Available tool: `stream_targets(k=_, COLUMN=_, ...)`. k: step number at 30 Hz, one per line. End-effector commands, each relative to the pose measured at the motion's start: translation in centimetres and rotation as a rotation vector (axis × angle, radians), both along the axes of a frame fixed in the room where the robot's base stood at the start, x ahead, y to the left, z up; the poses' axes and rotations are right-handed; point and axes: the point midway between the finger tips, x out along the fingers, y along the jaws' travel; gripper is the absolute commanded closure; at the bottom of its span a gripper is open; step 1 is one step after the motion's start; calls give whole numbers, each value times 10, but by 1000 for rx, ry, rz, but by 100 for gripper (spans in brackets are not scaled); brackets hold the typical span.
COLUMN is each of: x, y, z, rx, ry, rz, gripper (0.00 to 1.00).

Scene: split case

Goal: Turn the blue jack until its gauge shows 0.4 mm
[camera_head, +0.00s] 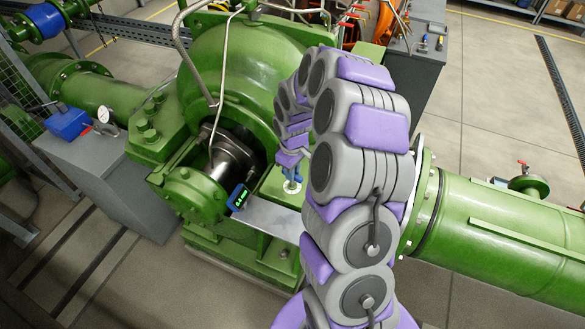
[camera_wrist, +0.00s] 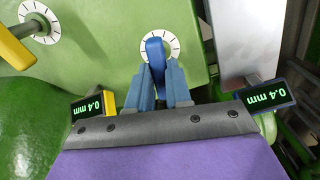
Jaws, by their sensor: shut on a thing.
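The blue jack's handle (camera_wrist: 155,50) stands over a round white dial with tick marks (camera_wrist: 174,46) in the wrist view. My gripper (camera_wrist: 158,75) has its blue fingers closed around the handle, one on each side. The blue-framed gauge (camera_wrist: 265,97) at the right of the wrist view reads 0.4 mm in green digits. It also shows in the head view (camera_head: 239,198), beside the metal plate. In the head view my arm reaches down to the dial (camera_head: 291,187), and the fingers there are small and partly hidden.
A yellow jack (camera_wrist: 14,47) with its own white dial (camera_wrist: 40,20) is at the wrist view's upper left. A yellow-framed gauge (camera_wrist: 93,106) reads 0.4 mm. Green pump casing (camera_head: 235,75) and a bare metal plate (camera_head: 265,217) lie close to my arm.

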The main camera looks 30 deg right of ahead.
Motion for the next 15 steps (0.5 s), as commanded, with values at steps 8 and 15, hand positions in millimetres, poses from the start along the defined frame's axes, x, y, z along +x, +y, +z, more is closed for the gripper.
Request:
stream_targets(k=8, x=3, y=0, z=2, rx=-1, ry=-11, rz=146, gripper=100)
stream_targets(k=15, x=3, y=0, z=1, rx=-1, ry=-11, rz=202, gripper=100)
